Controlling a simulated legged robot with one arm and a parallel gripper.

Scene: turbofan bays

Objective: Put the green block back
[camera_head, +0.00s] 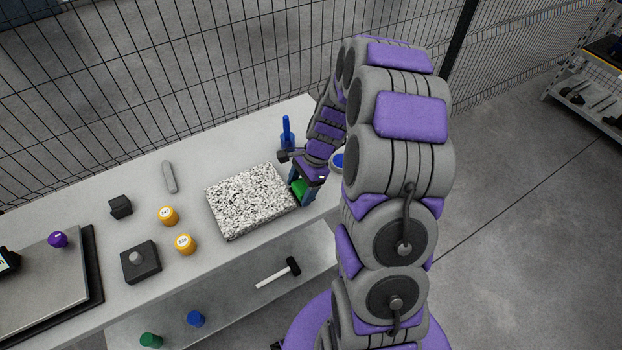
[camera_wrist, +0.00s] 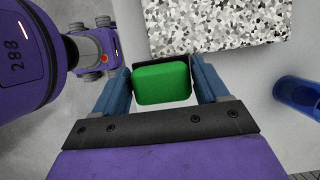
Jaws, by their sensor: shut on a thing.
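The green block (camera_wrist: 162,83) sits between the two blue fingers of my gripper (camera_wrist: 163,88) in the wrist view. My gripper is shut on it. In the head view the green block (camera_head: 299,187) shows partly, low between the fingers of my gripper (camera_head: 302,191), at the right edge of the speckled granite plate (camera_head: 250,201). In the wrist view the granite plate (camera_wrist: 215,22) lies just beyond the block, with a dark strip behind the block. I cannot tell whether the block touches the table.
A blue upright tool (camera_head: 287,133) stands behind the plate. Two yellow cylinders (camera_head: 168,215), a dark block with a knob (camera_head: 140,262) and a grey rounded bar (camera_head: 170,177) lie left on the table (camera_head: 120,310). A hammer (camera_head: 279,272) lies on the lower shelf. Wire fencing (camera_head: 180,70) stands behind.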

